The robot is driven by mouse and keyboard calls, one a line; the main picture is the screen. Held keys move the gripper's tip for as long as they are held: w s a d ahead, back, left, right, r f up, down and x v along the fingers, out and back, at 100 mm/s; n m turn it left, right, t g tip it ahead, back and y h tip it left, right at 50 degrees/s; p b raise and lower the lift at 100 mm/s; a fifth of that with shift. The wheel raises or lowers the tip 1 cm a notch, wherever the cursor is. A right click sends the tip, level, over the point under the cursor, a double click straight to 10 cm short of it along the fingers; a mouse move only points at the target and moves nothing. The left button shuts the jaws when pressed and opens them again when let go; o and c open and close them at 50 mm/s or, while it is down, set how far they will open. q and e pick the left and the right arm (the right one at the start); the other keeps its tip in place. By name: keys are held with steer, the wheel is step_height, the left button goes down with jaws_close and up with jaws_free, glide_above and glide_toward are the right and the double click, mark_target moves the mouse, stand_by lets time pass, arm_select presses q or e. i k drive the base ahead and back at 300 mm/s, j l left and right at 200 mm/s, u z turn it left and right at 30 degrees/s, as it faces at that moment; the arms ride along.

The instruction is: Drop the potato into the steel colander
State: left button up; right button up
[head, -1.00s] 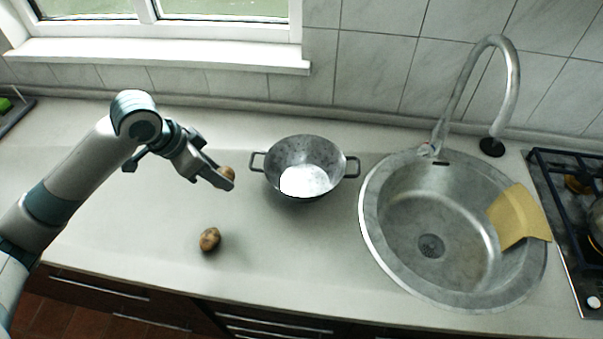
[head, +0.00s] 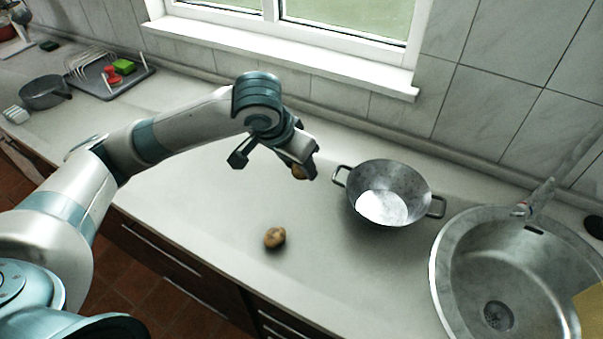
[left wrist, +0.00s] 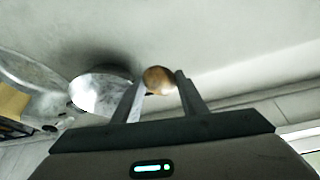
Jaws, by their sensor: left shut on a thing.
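The steel colander (head: 409,183), a grey bowl with two side handles, stands upright on the counter, left of the sink. It also shows in the left wrist view (left wrist: 98,91). My left gripper (head: 305,171) is shut on a brown potato (head: 299,172), to the left of the colander and apart from it. In the left wrist view the potato (left wrist: 158,79) sits between the two fingertips. A second potato (head: 275,238) lies on the counter nearer the front edge. My right gripper is not in view.
A dish rack (head: 104,75) and a grey pot (head: 45,93) stand at the far left. The counter around the loose potato is clear.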

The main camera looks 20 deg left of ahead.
mark_target(376, 206)
steer(key=j+z, duration=0.15)
steer(key=z, duration=0.25)
steer(key=j+z, duration=0.2)
steer(key=z, duration=0.15)
steer(key=j+z, duration=0.15)
steer(key=z, duration=0.25)
